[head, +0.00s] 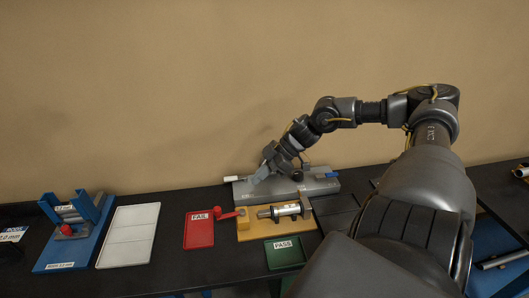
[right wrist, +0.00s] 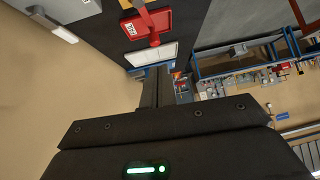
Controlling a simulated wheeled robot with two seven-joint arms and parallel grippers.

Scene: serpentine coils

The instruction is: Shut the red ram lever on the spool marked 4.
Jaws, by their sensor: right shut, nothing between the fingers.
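A red lever (head: 231,214) with a round knob sits at the left end of a yellow base (head: 246,234) that carries a metal cylinder (head: 279,211). The lever's arm points left over the FAIL tray; it also shows in the right wrist view (right wrist: 148,22). I cannot read a number 4 on anything. My right gripper (head: 266,170) is over the left part of a long grey block (head: 318,187), behind the yellow base and apart from the red lever. Its fingers show shut and empty in the right wrist view (right wrist: 158,88). My left gripper is out of view.
The grey block has a white handle (head: 231,179) and a blue one (head: 332,174). A red FAIL tray (head: 199,236), a green PASS tray (head: 286,262) and a white tray (head: 128,237) lie nearby. A blue fixture (head: 54,258) with a red knob stands left.

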